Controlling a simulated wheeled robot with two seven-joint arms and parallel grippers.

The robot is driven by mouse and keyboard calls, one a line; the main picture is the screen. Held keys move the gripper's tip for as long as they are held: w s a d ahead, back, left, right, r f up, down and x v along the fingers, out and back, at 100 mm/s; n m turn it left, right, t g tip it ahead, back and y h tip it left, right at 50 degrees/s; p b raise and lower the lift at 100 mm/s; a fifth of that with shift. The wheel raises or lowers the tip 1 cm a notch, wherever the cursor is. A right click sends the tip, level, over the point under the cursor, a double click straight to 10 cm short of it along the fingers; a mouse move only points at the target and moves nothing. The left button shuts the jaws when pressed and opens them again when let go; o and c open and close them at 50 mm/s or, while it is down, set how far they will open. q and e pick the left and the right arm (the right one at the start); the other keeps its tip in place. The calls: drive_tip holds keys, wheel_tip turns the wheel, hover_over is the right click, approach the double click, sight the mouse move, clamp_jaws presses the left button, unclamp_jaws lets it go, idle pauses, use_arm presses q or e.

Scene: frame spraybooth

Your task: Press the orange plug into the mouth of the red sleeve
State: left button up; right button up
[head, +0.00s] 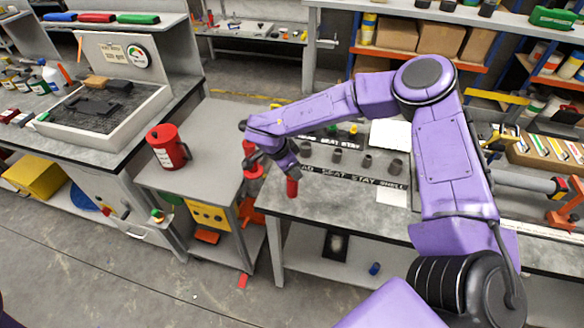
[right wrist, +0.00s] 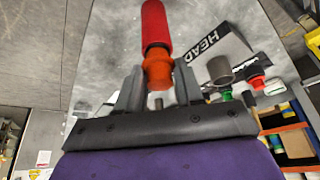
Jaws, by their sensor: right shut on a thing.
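The orange plug (right wrist: 158,70) is between the two grey fingers of my right gripper (right wrist: 158,88) in the right wrist view. The gripper is shut on it. The red sleeve (right wrist: 155,26) is just beyond the plug, in line with it. Their ends meet in this view; I cannot tell how deep the plug sits in the mouth. In the head view the red sleeve (head: 292,188) stands at the front left of the grey bench (head: 310,208), under my right gripper (head: 291,171). The plug is hidden there. My left gripper is out of view.
A label strip (head: 350,172) and several grey cylinders stand behind and right of the sleeve. A red can (head: 167,147) is on the trolley (head: 212,128) to the left. An orange-red stand (head: 251,178) is close to the bench's left edge.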

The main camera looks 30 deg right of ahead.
drive_tip(key=shift+f, duration=0.5)
drive_tip(key=shift+s+r, duration=0.1)
drive_tip(key=shift+r, duration=0.1)
drive_tip(key=shift+r+p, duration=0.35)
drive_tip(key=shift+r, duration=0.15)
drive_tip(key=shift+r, duration=0.1)
drive_tip(key=shift+d, duration=0.1)
drive_tip(key=shift+f+b, duration=0.45)
drive_tip(key=shift+f, duration=0.3)
idle(0.9)
drive_tip(key=shift+r, duration=0.1)
